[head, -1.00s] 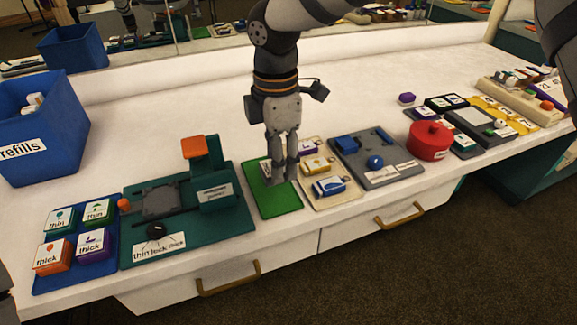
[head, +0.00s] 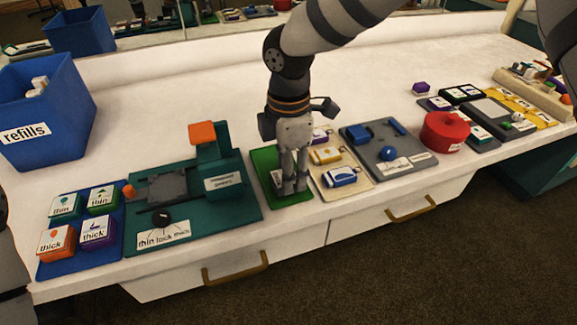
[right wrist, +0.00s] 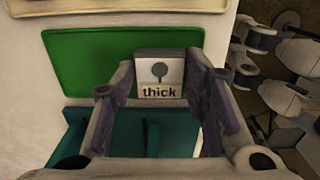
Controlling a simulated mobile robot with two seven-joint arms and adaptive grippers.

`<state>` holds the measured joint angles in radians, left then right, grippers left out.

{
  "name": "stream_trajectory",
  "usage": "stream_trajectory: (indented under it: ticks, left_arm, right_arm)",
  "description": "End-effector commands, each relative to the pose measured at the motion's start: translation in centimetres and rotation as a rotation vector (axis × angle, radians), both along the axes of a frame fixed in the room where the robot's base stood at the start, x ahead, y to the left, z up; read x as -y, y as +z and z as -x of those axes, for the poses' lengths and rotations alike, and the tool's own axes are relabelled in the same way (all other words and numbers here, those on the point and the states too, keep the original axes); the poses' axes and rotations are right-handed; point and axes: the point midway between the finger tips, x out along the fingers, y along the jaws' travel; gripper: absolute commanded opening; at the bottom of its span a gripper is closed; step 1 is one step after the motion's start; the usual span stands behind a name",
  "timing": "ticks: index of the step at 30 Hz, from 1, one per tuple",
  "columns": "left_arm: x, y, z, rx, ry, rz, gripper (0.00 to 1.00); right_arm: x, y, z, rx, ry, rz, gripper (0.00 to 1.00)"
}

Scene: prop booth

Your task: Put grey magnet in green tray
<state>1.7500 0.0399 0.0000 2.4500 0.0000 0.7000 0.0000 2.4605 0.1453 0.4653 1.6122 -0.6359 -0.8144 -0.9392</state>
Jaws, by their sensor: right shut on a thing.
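The grey magnet (right wrist: 158,75) is a small block with a white face marked "thick" and a grey balloon-like symbol. My right gripper (head: 291,190) is shut on it, with one finger on each side in the right wrist view. The green tray (head: 297,199) is a flat green plate on the white counter. The right gripper points down over it, and the magnet overlaps the tray's edge (right wrist: 70,62) in the right wrist view. I cannot tell whether the magnet touches the tray. In the head view the fingers mostly hide the magnet. My left gripper is out of view.
A teal device (head: 225,185) with an orange top stands close left of the tray. A beige board (head: 352,184) with coloured blocks lies close right. Further left is a blue board (head: 76,262) with labelled blocks.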

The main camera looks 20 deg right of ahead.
Motion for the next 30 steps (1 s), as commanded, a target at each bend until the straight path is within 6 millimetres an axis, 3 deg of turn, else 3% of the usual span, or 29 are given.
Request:
stream_trajectory:
  ticks: [1, 4, 14, 17, 24, 30]
  left_arm:
    - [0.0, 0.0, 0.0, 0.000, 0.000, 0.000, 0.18]
    - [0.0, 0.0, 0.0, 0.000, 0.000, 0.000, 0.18]
    - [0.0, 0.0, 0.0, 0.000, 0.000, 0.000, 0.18]
    - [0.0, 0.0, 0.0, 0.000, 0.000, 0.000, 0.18]
    - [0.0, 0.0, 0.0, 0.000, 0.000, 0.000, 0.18]
    - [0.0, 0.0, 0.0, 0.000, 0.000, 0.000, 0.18]
  right_arm:
    - [0.0, 0.0, 0.0, 0.000, 0.000, 0.000, 0.43]
    - [0.0, 0.0, 0.0, 0.000, 0.000, 0.000, 0.64]
    - [0.0, 0.3, 0.0, 0.001, -0.001, 0.000, 0.64]
    - [0.0, 2.1, -0.1, 0.004, -0.001, -0.001, 0.64]
    - [0.0, 8.6, -0.1, 0.005, -0.001, -0.001, 0.64]
    - [0.0, 11.6, 0.0, 0.002, -0.001, 0.000, 0.64]
